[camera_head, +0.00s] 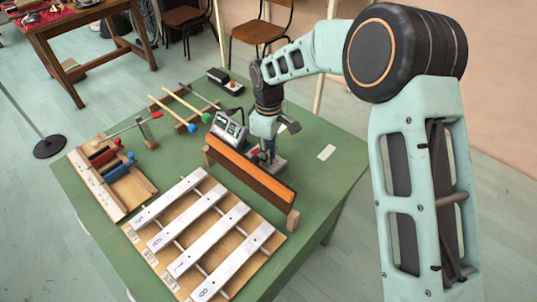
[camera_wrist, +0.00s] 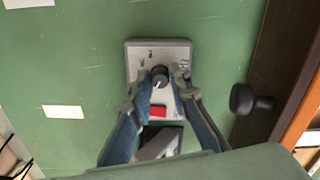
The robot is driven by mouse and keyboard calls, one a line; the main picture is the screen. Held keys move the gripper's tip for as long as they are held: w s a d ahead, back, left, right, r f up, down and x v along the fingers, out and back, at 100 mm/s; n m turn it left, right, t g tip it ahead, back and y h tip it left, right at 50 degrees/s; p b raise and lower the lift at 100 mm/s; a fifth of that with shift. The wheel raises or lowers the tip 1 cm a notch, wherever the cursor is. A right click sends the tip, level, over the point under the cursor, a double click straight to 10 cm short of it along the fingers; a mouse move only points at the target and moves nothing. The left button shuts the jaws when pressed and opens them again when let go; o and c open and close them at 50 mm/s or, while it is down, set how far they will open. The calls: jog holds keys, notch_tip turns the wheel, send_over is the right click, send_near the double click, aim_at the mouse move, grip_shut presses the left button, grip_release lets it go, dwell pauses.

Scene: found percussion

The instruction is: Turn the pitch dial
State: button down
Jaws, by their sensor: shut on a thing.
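The pitch dial (camera_wrist: 160,79) is a small dark round knob with a pale pointer mark, on a grey box (camera_wrist: 133,55) with a red button (camera_wrist: 158,112). My gripper (camera_wrist: 162,78) is shut on the dial, one blue-grey finger on each side. The fingers cover parts of the box. In the head view, my gripper (camera_head: 268,152) points down at the grey box (camera_head: 279,164), behind a long orange-topped wooden bar. The dial itself is hidden there.
The orange bar (camera_head: 245,172) stands close in front of my gripper. A grey device with a screen (camera_head: 228,131) is to the left. Metal bars (camera_head: 205,229) on a wooden frame lie in front. A dark round knob (camera_wrist: 242,98) stands right of the box. Green table is free at right.

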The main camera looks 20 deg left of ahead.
jog(key=c, duration=1.8)
grip_release()
jog(key=shift+r, duration=0.15)
notch_tip(320, 180, up, 12)
